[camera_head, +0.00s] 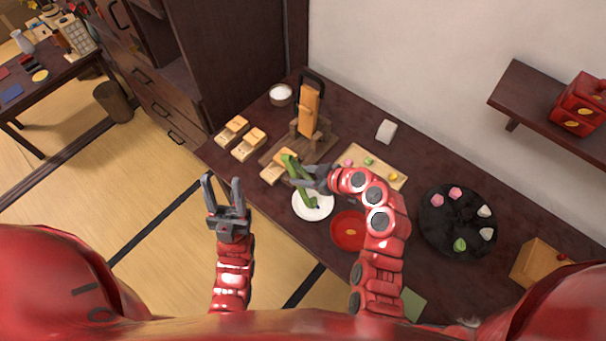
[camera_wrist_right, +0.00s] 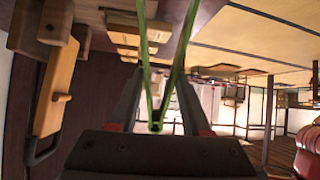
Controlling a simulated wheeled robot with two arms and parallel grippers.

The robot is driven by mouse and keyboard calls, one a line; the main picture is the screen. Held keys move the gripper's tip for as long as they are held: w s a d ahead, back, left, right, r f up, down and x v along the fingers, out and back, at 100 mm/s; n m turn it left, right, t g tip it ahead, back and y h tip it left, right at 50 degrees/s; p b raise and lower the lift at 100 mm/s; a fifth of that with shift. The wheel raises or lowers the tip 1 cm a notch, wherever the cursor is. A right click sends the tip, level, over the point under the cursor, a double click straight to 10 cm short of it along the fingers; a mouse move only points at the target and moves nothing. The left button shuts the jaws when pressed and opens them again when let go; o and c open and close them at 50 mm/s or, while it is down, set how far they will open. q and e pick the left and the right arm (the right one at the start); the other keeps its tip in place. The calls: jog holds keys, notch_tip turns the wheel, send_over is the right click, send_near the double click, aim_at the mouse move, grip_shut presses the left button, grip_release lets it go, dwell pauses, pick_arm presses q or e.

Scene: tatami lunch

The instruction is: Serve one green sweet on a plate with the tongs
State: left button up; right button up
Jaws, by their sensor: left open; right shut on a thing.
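My right gripper (camera_head: 318,178) is shut on the green tongs (camera_head: 292,166), above or beside the white plate (camera_head: 325,211). The tongs' two green arms (camera_wrist_right: 143,52) run up between my fingers (camera_wrist_right: 157,95) in the right wrist view, spread apart toward the top edge. No sweet shows between them there. A green sweet (camera_head: 460,245) lies on the round black tray (camera_head: 445,225) at right, with pink and white sweets. A small green piece (camera_head: 369,161) also lies on a wooden board (camera_head: 385,181). My left gripper (camera_head: 226,205) is open and empty, left of the table.
A red plate (camera_head: 348,231) sits beside the white plate. A wooden stand (camera_head: 309,112), several wooden blocks (camera_head: 248,145) and a white-filled bowl (camera_head: 281,94) stand at the back left. A wooden box (camera_head: 540,262) is at right. A shelf (camera_head: 520,95) juts from the wall.

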notch_tip(320, 180, up, 10)
jog(key=p, duration=0.1)
jog(key=shift+p, duration=0.35)
jog(key=shift+f, duration=0.1)
